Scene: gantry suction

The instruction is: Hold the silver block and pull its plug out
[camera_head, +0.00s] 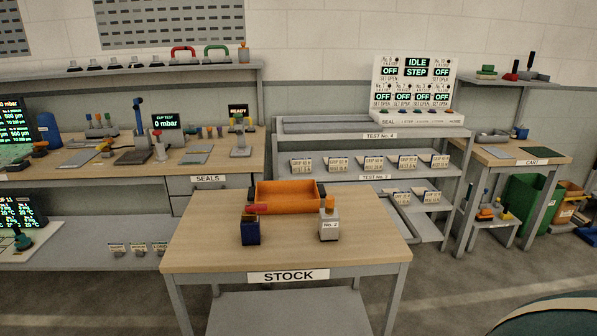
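A silver block (329,231) stands upright on the right part of the wooden STOCK table (200,255). It has a small white label on its front. An orange plug (329,204) sticks up from its top. A dark blue block (250,234) stands to its left, with a red piece (257,208) at its top; I cannot tell whether that piece is in the block or behind it. Neither of my grippers is in view.
An orange bin (287,202) stands at the table's back, behind both blocks. The table's front and sides are clear. A SEALS bench (190,155) is at the left, a TEST shelf (340,139) behind, a CART (515,150) at the right.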

